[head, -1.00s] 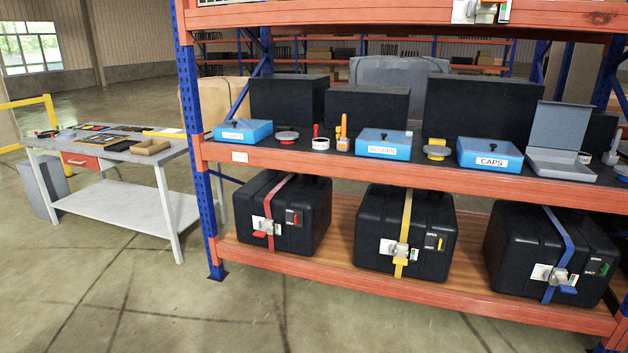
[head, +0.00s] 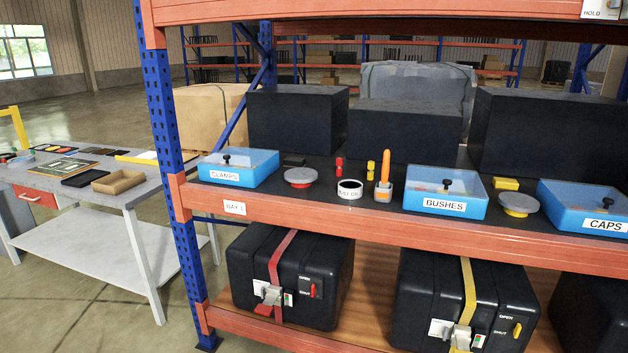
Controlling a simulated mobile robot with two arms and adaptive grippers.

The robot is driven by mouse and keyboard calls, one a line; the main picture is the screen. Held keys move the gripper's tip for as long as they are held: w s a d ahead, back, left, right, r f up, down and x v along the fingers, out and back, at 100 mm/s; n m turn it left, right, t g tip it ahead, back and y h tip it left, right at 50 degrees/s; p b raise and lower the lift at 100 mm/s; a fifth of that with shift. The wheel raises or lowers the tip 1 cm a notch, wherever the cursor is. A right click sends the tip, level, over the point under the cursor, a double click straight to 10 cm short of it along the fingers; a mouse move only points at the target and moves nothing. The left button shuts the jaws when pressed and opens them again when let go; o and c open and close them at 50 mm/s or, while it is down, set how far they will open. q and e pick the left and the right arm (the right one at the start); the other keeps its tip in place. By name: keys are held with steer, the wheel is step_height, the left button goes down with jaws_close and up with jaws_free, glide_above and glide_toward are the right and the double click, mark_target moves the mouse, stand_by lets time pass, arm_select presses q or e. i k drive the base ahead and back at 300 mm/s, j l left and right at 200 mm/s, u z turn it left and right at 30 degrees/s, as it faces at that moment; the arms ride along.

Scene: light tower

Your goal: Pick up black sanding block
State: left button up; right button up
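A small dark block (head: 293,161), which looks like the black sanding block, lies on the dark shelf mat behind the grey round disc (head: 300,178). It is just right of the blue CLAMPS box (head: 238,167). It is small and dark against the mat, so its details are hard to tell. Neither of my grippers shows in the head view.
The orange rack shelf (head: 330,217) also holds a white tape roll (head: 350,189), an orange-handled tool in a holder (head: 384,180), and blue BUSHES (head: 445,190) and CAPS (head: 590,207) boxes. Black cases (head: 290,275) fill the lower shelf. A grey workbench (head: 110,195) stands left; floor before it is open.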

mark_target(289, 162)
steer(key=i+j+z, duration=0.15)
steer(key=j, duration=0.25)
steer(key=i+j+z, duration=0.15)
steer(key=i+j, duration=0.2)
steer(key=z, duration=1.45)
steer(key=u, duration=1.65)
steer(key=i+j+z, duration=0.1)
steer(key=j+z, duration=0.15)
steer(key=j, duration=0.6)
steer(key=j+z, duration=0.3)
steer(key=j, duration=0.6)
